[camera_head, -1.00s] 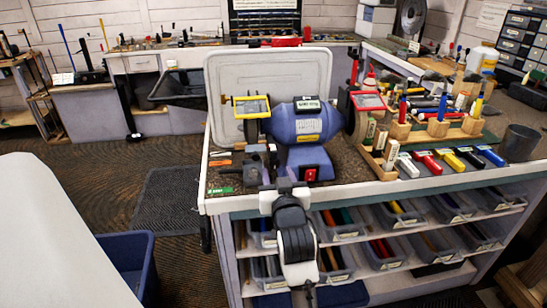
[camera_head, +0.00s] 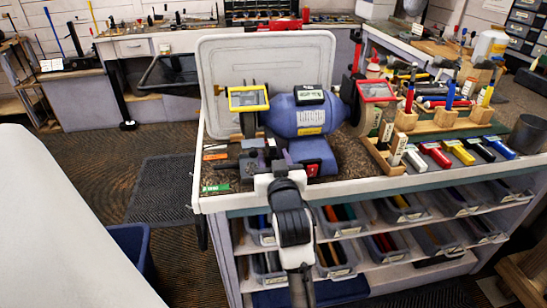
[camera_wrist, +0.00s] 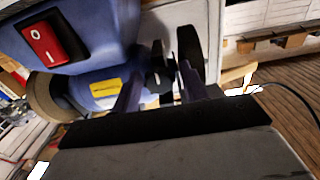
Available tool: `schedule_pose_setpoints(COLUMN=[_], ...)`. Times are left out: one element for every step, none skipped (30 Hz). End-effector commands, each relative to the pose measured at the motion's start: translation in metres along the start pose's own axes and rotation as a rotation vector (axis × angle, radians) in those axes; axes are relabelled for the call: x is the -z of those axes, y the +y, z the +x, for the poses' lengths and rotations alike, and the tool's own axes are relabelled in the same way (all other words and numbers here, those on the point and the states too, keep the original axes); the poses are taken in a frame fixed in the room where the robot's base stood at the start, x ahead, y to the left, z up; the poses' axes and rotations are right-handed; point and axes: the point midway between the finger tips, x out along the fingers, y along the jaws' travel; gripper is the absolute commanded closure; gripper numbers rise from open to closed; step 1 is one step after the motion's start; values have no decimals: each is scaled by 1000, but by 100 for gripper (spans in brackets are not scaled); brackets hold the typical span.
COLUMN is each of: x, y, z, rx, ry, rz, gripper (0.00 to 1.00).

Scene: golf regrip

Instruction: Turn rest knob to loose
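The blue bench grinder (camera_head: 305,118) stands on the workbench, with a red switch (camera_head: 312,168) on its front. Its left wheel (camera_head: 248,122) sits behind a yellow-framed shield (camera_head: 249,98). In the wrist view, the red switch (camera_wrist: 46,43) is at upper left. In the head view, my wrist hides most of the fingers and this part.
The workbench (camera_head: 420,180) has a raised front edge and bins beneath. A green-labelled tag (camera_head: 215,188) lies at its left corner. Wooden blocks and several coloured grips lie right of the grinder. A white panel (camera_head: 215,70) stands behind it.

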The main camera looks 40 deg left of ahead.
Motion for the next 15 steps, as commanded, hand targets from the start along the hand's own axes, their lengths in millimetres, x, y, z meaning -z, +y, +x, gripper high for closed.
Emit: schedule_pose_setpoints(x=[0,0,0,0,0,0,0,0,0,0,0,-1,-2,-2,-2], y=[0,0,0,0,0,0,0,0,0,0,0,0,0,0,0], z=[0,0,0,0,0,0,0,0,0,0,0,0,0,0,0], rx=[0,0,0,0,0,0,0,0,0,0,0,0,1,1,1], ry=[0,0,0,0,0,0,0,0,0,0,0,1,2,2,3], rz=[0,0,0,0,0,0,0,0,0,-1,-6,-22,-39,-61,-87], gripper=[60,64,70,73,77,83,86,90,96,96,96,96,96,96,96])
